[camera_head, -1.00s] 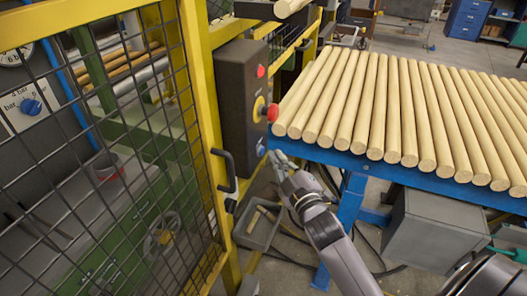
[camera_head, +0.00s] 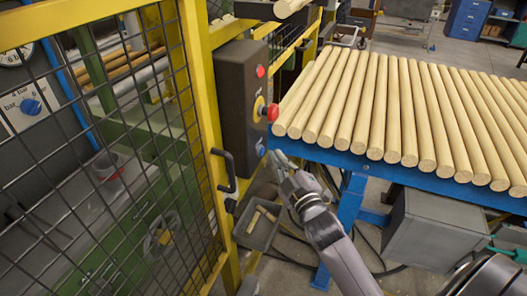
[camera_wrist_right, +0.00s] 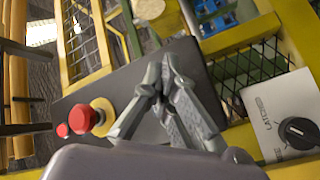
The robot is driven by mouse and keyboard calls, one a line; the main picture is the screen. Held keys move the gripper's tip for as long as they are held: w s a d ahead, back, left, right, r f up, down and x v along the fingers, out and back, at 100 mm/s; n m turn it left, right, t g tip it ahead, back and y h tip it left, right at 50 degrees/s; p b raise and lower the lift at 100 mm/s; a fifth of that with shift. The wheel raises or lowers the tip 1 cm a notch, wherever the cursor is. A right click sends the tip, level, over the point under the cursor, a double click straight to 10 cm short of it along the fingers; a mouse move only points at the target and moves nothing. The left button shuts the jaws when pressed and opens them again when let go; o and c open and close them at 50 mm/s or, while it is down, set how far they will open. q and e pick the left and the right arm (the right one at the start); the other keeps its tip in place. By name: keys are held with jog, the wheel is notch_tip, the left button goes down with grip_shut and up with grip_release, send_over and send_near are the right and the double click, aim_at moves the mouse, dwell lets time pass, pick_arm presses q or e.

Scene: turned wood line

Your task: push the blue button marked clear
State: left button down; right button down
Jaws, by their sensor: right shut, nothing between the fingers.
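The blue button (camera_head: 261,150) is low on the dark control box (camera_head: 237,95) mounted on the yellow fence post. Its marking is too small to read. My right gripper (camera_head: 272,154) is shut and empty, with its fingertips just right of the blue button; I cannot tell whether they touch it. In the right wrist view the closed fingertips (camera_wrist_right: 166,68) are in front of the box face (camera_wrist_right: 118,88), and the blue button is not visible there, probably behind the fingers. My left gripper is not in view.
A red mushroom button (camera_head: 271,112) on a yellow base and a smaller red button (camera_head: 261,71) sit above the blue one. A blue-framed table (camera_head: 345,161) with wooden rods stands close on the right. A door handle (camera_head: 224,170) is at the lower left.

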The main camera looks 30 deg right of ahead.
jog(key=shift+w+a, duration=0.1)
dwell(0.3)
jog(key=shift+w+a, duration=0.2)
jog(key=shift+w, duration=0.05)
jog(key=shift+w+a, duration=0.25)
jog(key=shift+w, duration=0.05)
dwell(0.7)
jog(key=shift+s+p, duration=0.1)
jog(key=shift+p, duration=0.2)
jog(key=shift+s+d, duration=0.5)
jog(key=shift+s, duration=0.05)
jog(key=shift+p, duration=0.3)
jog(key=s+d+p, duration=0.1)
jog(key=s+d, duration=0.2)
jog(key=shift+s+d, duration=0.15)
jog(key=shift+s, duration=0.25)
